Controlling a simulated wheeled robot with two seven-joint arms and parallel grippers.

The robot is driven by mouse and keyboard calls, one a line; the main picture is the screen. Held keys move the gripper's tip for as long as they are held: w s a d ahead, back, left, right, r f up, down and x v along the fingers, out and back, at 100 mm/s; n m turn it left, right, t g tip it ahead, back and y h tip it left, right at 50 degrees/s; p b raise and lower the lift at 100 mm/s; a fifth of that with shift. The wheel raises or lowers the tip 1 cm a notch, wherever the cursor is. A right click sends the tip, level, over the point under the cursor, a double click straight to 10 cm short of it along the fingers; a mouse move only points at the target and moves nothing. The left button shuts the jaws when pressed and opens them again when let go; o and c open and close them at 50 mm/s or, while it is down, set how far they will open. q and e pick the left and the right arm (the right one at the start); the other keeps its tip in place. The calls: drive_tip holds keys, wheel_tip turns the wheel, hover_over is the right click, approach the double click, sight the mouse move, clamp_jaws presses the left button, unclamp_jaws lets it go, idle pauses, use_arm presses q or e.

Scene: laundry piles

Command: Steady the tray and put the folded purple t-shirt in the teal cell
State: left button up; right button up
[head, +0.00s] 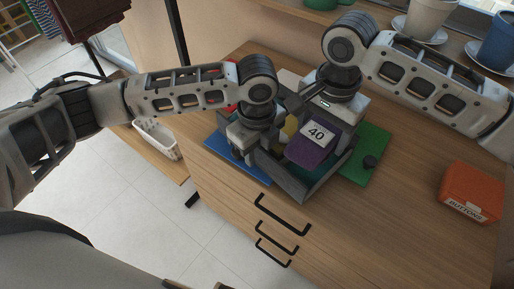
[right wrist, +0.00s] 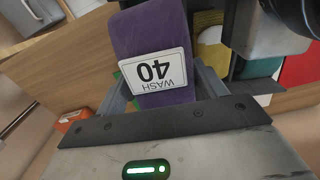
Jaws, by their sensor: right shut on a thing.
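The folded purple t-shirt (head: 308,153) has a white "WASH 40" label and fills much of the right wrist view (right wrist: 155,40). My right gripper (head: 325,122) is shut on it and holds it over the grey tray (head: 308,191). A strip of teal (head: 310,173) shows inside the tray below the shirt; the shirt hides much of that cell. Teal also shows beside the shirt in the right wrist view (right wrist: 262,68). My left gripper (head: 250,148) is down at the tray's left side, its fingertips too hidden to tell whether they grip the wall.
The tray stands near the front edge of a wooden dresser. An orange "BUTTONS" box (head: 472,191) stands further right, with bare wood between. Potted items (head: 430,20) stand behind.

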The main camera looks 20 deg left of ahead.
use_arm(q)
wheel_tip(320, 180, up, 12)
idle(0.5)
